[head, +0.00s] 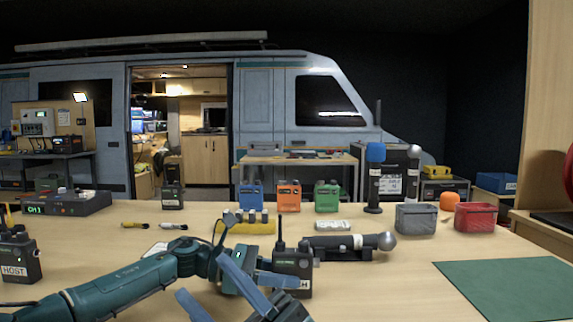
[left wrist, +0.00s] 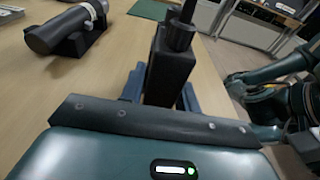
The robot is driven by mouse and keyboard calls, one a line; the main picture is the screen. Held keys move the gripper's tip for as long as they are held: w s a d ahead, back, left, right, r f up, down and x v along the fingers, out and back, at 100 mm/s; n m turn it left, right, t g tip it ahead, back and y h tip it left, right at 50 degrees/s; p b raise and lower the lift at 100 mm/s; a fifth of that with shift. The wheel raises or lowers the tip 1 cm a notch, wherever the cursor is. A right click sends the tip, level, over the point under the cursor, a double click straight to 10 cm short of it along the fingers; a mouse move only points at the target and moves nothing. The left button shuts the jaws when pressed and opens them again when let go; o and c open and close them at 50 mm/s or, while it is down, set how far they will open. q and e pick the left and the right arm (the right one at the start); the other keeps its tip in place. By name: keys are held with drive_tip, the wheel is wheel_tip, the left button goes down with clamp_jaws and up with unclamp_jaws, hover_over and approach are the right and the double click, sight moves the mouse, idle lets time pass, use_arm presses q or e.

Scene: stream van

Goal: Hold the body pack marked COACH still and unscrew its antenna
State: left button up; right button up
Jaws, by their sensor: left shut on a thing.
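The black body pack (head: 293,262) stands on the table in the middle of the head view. Only the end of its label, "CH", shows beside the blue finger. Its antenna (head: 281,230) points up from its top. My left gripper (head: 296,280) is shut on the pack from the left. The left wrist view shows the pack (left wrist: 170,75) between the blue fingers, with the antenna base (left wrist: 180,35) on top.
A microphone in a holder (head: 345,244) lies right behind the pack. A yellow block (head: 246,227) stands behind on the left. Another pack marked HOST (head: 18,255) stands at far left. Blue, orange (head: 289,197) and green packs stand farther back. A green mat (head: 510,288) lies at right.

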drive_tip(key=s+a+r+n+g+h, duration=0.4)
drive_tip(key=s+a+n+g+h, duration=0.4)
drive_tip(key=n+g+h, duration=0.45)
drive_tip(key=w+a+f+t+h, duration=0.3)
drive_tip(key=a+f+t+h, duration=0.3)
drive_tip(key=a+f+t, duration=0.15)
wheel_tip(320, 180, up, 13)
drive_tip(key=m+t+h, duration=0.8)
drive_tip(key=t+h, duration=0.1)
drive_tip(key=t, duration=0.7)
hover_over(280, 215)
drive_tip(key=s+d, duration=0.1)
drive_tip(key=s, duration=0.2)
drive_tip(key=x, duration=1.2)
drive_tip(key=shift+w, duration=0.4)
